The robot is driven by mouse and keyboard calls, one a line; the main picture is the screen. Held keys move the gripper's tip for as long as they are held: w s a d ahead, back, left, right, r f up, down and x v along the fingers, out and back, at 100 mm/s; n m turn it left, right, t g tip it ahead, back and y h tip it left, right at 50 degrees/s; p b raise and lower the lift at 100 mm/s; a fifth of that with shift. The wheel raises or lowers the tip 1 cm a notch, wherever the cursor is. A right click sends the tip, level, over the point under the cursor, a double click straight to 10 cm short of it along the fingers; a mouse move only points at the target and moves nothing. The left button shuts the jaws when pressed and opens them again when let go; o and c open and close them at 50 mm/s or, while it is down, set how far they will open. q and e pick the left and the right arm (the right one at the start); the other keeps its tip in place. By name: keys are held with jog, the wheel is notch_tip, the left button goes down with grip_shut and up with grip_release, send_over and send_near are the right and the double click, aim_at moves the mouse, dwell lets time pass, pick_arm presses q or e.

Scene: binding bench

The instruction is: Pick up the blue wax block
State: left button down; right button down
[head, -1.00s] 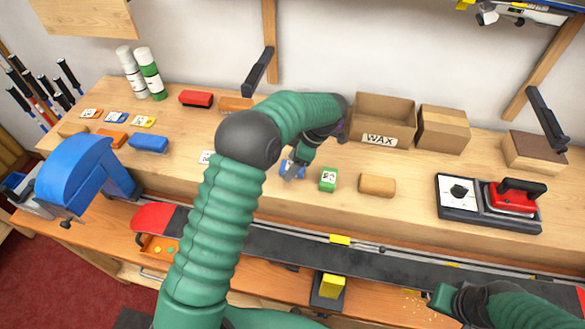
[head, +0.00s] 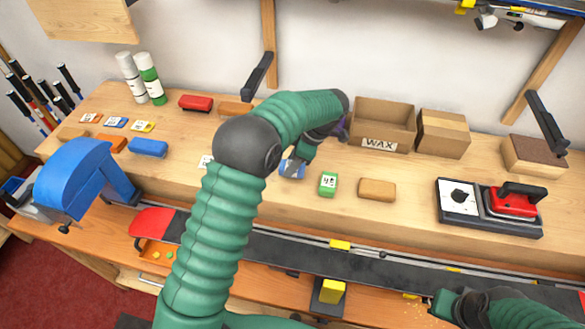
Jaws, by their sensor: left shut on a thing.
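The blue wax block (head: 286,168) is at the middle of the bench, left of the green wax block (head: 328,184). My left gripper (head: 293,168) reaches down over it from behind my arm and is shut on it. The jaws hide part of the block, and I cannot tell whether it is clear of the bench top. My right gripper (head: 441,304) is low at the right, over the ski, away from the blocks; its jaws are too small and dark to read.
A tan block (head: 377,190) lies right of the green one. An open cardboard box marked WAX (head: 380,143) stands behind. A red wax iron (head: 513,202) is on the right. A ski (head: 300,255) runs along the front. Another blue block (head: 148,147) lies at left.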

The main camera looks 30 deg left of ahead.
pick_arm(q)
jog(key=shift+s+d+r, duration=0.1)
jog(key=shift+r, duration=0.55)
jog(key=s+d+b, duration=0.1)
jog(key=s+d, duration=0.2)
jog(key=s, duration=0.4)
jog(key=s+d+r+b, duration=0.1)
jog(key=s+d+b, duration=0.1)
jog(key=s, duration=0.5)
jog(key=shift+s+d+r, duration=0.15)
jog(key=shift+d+r, duration=0.05)
jog(key=shift+d, duration=0.7)
